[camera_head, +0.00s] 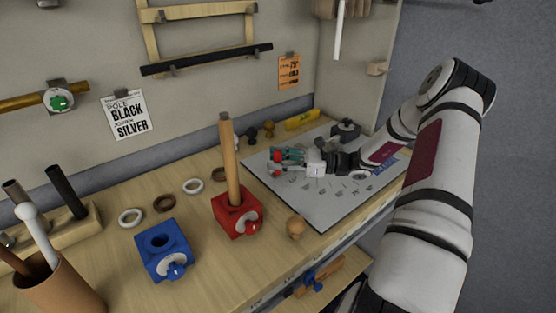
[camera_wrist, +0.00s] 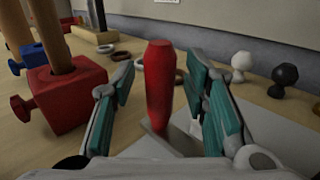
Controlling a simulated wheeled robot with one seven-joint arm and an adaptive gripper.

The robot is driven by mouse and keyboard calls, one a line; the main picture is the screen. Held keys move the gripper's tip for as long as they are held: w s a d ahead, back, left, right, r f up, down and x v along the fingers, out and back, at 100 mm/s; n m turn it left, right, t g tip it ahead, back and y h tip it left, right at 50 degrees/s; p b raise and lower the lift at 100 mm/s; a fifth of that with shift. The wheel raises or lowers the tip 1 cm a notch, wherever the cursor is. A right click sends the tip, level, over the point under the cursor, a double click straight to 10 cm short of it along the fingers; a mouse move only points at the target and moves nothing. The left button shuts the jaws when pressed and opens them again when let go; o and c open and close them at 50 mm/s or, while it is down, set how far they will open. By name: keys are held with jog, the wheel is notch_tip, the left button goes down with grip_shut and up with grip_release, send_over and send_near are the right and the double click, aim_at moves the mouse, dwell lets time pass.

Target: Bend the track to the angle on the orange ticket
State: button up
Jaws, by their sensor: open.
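The orange ticket (camera_head: 289,72) hangs on the back wall; its top line looks like 75°, but the print is small. A grey board (camera_head: 322,212) with printed angle marks lies on the table. Over it, my gripper (camera_head: 275,157) has its teal-padded fingers apart. In the wrist view, an upright red handle (camera_wrist: 159,85) stands between the open fingers (camera_wrist: 162,105), with a gap visible on each side. The handle rises from a pale bar (camera_wrist: 158,143), seemingly part of the track. My gripper and arm hide much of the track in the head view, so its angle cannot be told.
A red block (camera_head: 237,215) holding a wooden pole and a blue block (camera_head: 163,250) stand left of the board. A wooden knob (camera_head: 296,227) sits by its front edge. A yellow object (camera_head: 302,119) and dark block (camera_head: 346,130) lie behind. Rings lie further left.

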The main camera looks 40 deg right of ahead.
grip_shut()
jog(key=shift+s, duration=0.1)
